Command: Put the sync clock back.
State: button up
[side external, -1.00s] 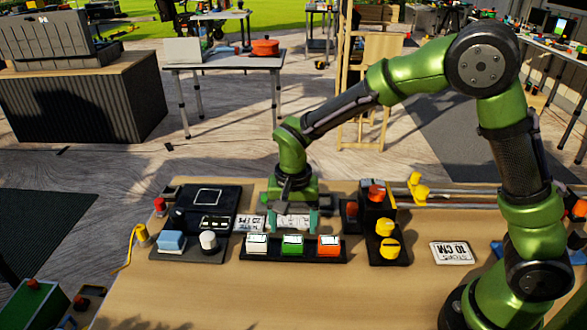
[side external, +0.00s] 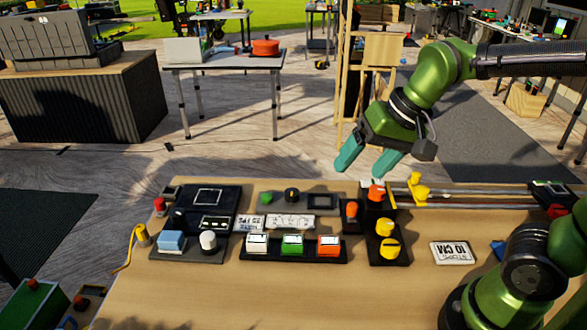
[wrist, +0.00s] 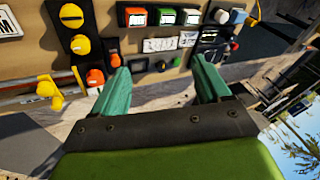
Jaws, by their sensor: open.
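I cannot tell for certain which thing is the sync clock. A black rack (side external: 252,258) holds a white block (side external: 257,243), a green block (side external: 292,243) and an orange block (side external: 329,245) in a row. These also show at the top of the wrist view, the green one in the middle (wrist: 166,16). Behind them is a grey panel (side external: 307,207) with a green button, a dark knob and a dark square. My gripper (side external: 365,163) is open and empty, raised beyond the cart's back edge. Its fingers (wrist: 160,68) show nothing between them in the wrist view.
A black console (side external: 224,193) stands left, with a blue block (side external: 171,240) and a white knob (side external: 208,240) before it. Right of the rack is a black unit with yellow knobs (side external: 389,248). A rail with a yellow piece (side external: 420,191) runs right. The cart's front is clear.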

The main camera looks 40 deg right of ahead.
jog(key=s, duration=0.1)
jog(key=s+d+n+t, duration=0.1)
jog(key=s, duration=0.1)
jog(key=s+d+t, duration=0.1)
jog(key=s, duration=0.1)
jog(key=shift+s+n, duration=0.15)
jog(key=shift+n, duration=0.15)
jog(key=shift+r, duration=0.1)
dwell(0.8)
